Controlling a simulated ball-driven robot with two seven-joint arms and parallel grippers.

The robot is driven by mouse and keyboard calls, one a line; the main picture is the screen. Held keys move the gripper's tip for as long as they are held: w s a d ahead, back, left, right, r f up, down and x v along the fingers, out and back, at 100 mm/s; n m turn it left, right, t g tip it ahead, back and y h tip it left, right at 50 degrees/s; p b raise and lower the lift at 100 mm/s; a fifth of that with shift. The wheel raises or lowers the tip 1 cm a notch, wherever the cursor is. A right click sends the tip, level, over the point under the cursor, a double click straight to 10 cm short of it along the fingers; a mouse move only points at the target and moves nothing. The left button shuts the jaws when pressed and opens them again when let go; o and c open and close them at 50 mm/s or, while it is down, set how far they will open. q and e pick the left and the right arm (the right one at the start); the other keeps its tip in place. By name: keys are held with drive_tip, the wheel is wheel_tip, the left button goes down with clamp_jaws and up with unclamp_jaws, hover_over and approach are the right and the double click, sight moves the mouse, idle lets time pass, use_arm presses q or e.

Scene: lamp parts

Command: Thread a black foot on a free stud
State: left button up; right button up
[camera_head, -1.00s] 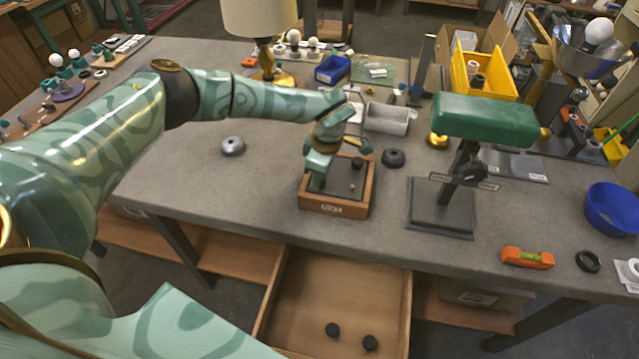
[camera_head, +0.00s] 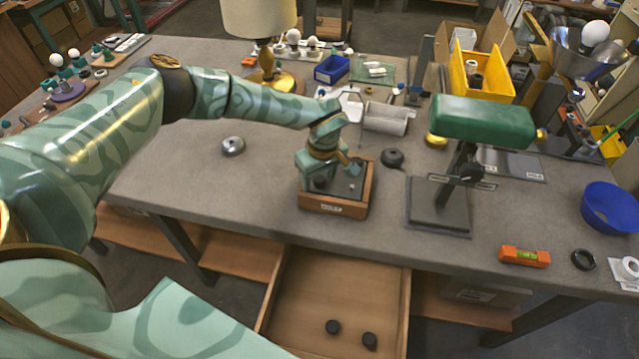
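Two black feet (camera_head: 333,327) (camera_head: 369,340) lie apart in the open wooden drawer below the table edge. A wooden block with a dark top plate (camera_head: 331,206) stands on the table, and a small light stud (camera_head: 352,188) shows on its plate. My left gripper (camera_head: 328,172) is low over the block and covers much of the plate. A small dark round shape (camera_head: 321,183) shows just under the gripper; I cannot tell whether it is held or sits on a stud. The fingertips are not clear. My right gripper is not in view.
A green-shaded lamp (camera_head: 482,120) stands right of the block, with a dark round part (camera_head: 392,158) between them. A grey round part (camera_head: 233,146) lies to the left. An orange level (camera_head: 524,256) and a black ring (camera_head: 583,260) lie near the front right edge.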

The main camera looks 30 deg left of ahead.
use_arm(q)
wheel_tip(320, 180, up, 16)
drive_tip(key=d+p, duration=0.1)
drive_tip(key=p, duration=0.1)
drive_tip(key=shift+s+d+p, duration=0.35)
drive_tip(key=shift+s, duration=0.1)
